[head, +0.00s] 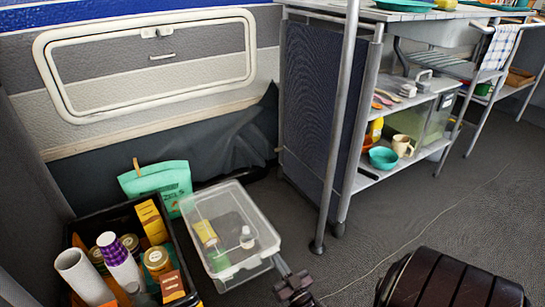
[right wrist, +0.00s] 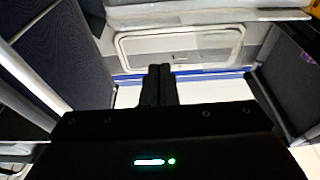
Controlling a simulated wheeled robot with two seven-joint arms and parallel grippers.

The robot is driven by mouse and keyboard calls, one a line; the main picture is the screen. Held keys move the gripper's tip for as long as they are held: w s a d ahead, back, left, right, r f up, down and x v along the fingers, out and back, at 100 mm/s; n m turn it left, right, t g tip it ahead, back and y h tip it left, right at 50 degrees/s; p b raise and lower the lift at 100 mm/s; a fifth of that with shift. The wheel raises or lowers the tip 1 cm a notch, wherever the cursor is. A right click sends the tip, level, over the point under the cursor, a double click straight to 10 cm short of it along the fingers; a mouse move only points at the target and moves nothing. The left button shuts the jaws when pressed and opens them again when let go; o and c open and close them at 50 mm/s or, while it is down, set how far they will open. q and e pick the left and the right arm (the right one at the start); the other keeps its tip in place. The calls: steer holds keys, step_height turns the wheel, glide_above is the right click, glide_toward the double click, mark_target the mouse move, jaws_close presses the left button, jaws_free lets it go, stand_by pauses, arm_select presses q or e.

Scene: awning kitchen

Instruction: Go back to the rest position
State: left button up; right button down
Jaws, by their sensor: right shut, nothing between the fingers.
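My right gripper (head: 281,264) shows at the bottom of the head view, just right of the clear plastic box's front corner. In the right wrist view its two dark fingers (right wrist: 159,72) lie side by side, shut with nothing between them. It points toward the wall hatch (right wrist: 180,50). A dark, rounded link of my own arm fills the lower right of the head view. My left gripper is not in view.
A clear box (head: 268,242) holds small items. Left of it stands a black crate (head: 88,224) with cups, jars and cartons. A teal bag (head: 160,183) stands behind. A metal-legged shelf unit (head: 409,103) stands right of centre. Grey floor (head: 400,215) is open at right.

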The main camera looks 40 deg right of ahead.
steer(key=v, duration=0.5)
steer(key=shift+s+a+f+p, duration=0.15)
steer(key=shift+s+f+p, duration=0.1)
steer(key=shift+s+p, duration=0.05)
